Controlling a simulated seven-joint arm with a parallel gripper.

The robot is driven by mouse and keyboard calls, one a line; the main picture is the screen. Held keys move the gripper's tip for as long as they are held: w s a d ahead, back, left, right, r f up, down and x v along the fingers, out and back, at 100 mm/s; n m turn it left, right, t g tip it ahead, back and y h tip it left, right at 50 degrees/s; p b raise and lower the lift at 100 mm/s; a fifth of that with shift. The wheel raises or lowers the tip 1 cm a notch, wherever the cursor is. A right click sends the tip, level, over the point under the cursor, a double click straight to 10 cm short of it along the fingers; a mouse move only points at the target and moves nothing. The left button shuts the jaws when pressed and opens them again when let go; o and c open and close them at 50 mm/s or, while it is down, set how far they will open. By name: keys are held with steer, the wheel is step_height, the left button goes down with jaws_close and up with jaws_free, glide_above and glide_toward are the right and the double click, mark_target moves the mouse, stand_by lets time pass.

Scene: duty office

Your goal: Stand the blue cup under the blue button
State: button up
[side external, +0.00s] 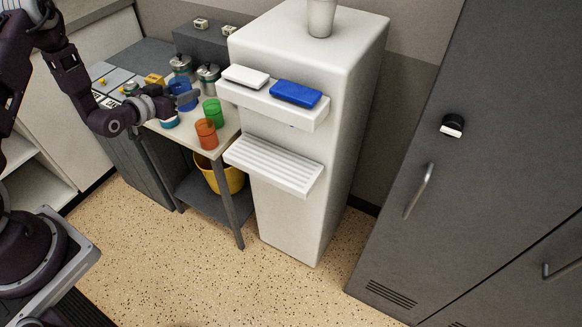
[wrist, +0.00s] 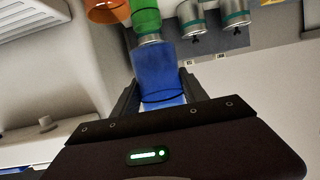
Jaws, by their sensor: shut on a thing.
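The blue cup (side external: 183,93) is at the side table, and my gripper (side external: 172,102) is shut on it. In the wrist view the blue cup (wrist: 160,72) fills the space between my fingers (wrist: 160,98). I cannot tell whether its base touches the table top. The blue button (side external: 296,94) is on the right of the white dispenser's upper ledge, beside a white button (side external: 246,77). Below them a slatted drip shelf (side external: 275,165) juts out, and nothing stands on it.
A green cup (side external: 213,112) and an orange cup (side external: 206,134) stand between the blue cup and the dispenser (side external: 290,210). Lidded jars (side external: 208,79) stand behind. A yellow bucket (side external: 229,181) is under the table. A pale cup (side external: 321,18) tops the dispenser.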

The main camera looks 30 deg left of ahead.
steer(key=s+d+m+g+h, duration=0.1)
steer(key=s+d+m+h, duration=0.5)
steer(key=d, duration=0.6)
steer(key=s+d+m+g+h, duration=0.1)
steer(key=s+d+m+h, duration=0.15)
steer(key=s+d, duration=0.65)
step_height(320, 180, down, 5)
steer(key=w+d, duration=0.2)
steer(key=d, duration=0.1)
steer(key=shift+n+h, duration=0.35)
steer(key=shift+n, duration=0.1)
steer(key=r+x, duration=0.1)
steer(key=x, duration=0.4)
steer(key=r+x, duration=0.1)
steer(key=x, duration=0.4)
steer(key=w+r+x, duration=0.1)
steer(key=x, duration=0.5)
steer(key=shift+d+r, duration=0.25)
steer(key=shift+r, duration=0.05)
steer(key=f, duration=0.2)
steer(key=w+f, duration=0.1)
steer(key=shift+d+f, duration=0.3)
steer(key=o, duration=1.4)
steer(key=shift+s, duration=0.1)
steer(key=shift+c, duration=0.2)
